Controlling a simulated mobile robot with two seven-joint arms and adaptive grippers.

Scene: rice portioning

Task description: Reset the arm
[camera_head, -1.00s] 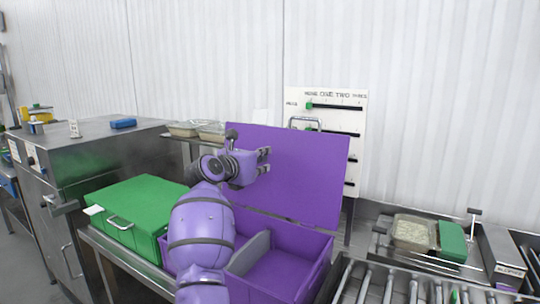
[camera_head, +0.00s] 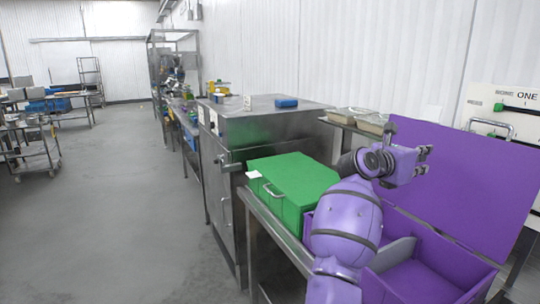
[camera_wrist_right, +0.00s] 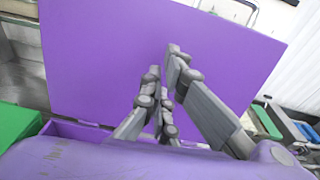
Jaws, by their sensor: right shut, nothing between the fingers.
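My right arm rises from the bottom of the head view in purple, and its right gripper (camera_head: 423,163) is held up in front of the open lid of a purple box. In the right wrist view the fingers of this gripper (camera_wrist_right: 163,68) are close together with nothing between them, and the purple lid (camera_wrist_right: 100,60) fills the background. The purple box (camera_head: 440,275) stands below the gripper, with a grey divider (camera_head: 393,254) inside. My left gripper is not in view.
A closed green box (camera_head: 297,178) stands left of the purple box. A steel cabinet (camera_head: 232,170) is behind it, with a blue item (camera_head: 287,103) on top. Trays (camera_head: 372,122) sit on a shelf behind.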

